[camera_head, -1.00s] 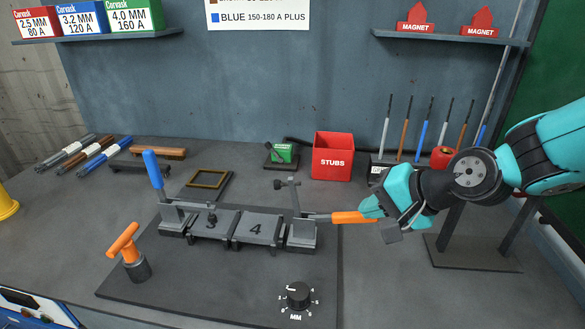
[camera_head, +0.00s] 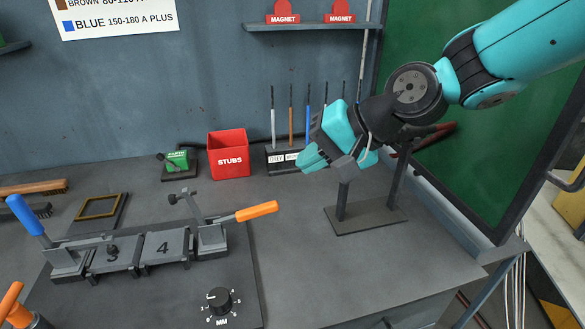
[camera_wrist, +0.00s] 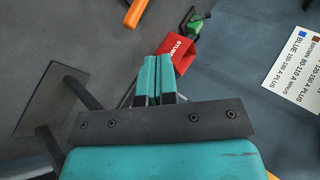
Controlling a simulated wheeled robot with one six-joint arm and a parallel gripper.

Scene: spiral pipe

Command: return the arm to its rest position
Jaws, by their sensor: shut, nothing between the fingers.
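My gripper (camera_head: 312,158) is raised above the bench at the right of the head view, in front of the rod rack. Its teal fingers are together with nothing between them; the wrist view shows the two fingers (camera_wrist: 157,78) side by side. The orange-handled clamp (camera_head: 257,211) on the fixture lies to the left of my gripper, apart from it. Its handle also shows at the top of the wrist view (camera_wrist: 135,12).
A red STUBS box (camera_head: 228,155) and a rack of rods (camera_head: 283,160) stand at the back. A dark stand (camera_head: 366,217) is below my arm. The fixture with plates 3 and 4 (camera_head: 166,247) is at left. The front right bench is clear.

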